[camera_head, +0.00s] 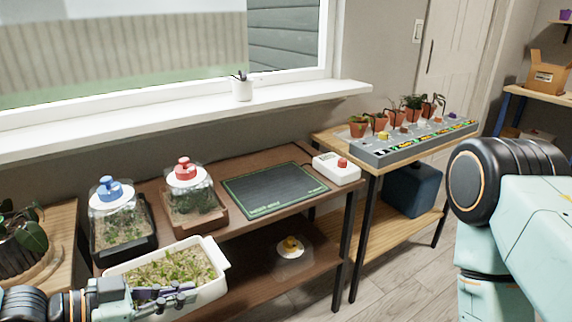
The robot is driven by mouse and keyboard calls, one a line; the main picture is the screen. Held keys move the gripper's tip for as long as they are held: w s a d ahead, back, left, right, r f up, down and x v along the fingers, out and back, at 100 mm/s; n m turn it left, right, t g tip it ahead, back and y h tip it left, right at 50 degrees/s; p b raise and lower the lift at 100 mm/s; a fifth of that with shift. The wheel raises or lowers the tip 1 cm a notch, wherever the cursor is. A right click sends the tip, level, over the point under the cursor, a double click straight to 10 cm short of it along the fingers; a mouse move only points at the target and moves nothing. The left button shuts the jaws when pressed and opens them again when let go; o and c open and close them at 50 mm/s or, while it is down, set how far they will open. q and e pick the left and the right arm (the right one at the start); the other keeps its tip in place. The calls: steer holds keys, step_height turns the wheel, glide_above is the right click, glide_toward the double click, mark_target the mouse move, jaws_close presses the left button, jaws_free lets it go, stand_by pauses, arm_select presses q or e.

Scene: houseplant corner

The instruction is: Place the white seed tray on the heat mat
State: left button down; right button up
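The white seed tray (212,290) is full of soil and green seedlings. It is at the lower left, in front of the two domed pots and over the brown table's front edge. What it rests on is hidden. My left gripper (185,293) comes in from the bottom left and overlaps the tray's near left part. Its dark fingers show side-on, so I cannot tell whether they hold the tray wall. The heat mat (275,190), dark with a green border, lies flat and bare on the table, up and right of the tray. My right gripper is out of view.
A blue-knobbed dome (118,215) and a red-knobbed dome (190,190) stand left of the mat. A white control box (337,170) with a red knob sits at the mat's right. A planter rack (415,143) is further right.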

arm_select(q)
steer(key=shift+w+r, duration=0.25)
steer(key=shift+r, duration=0.15)
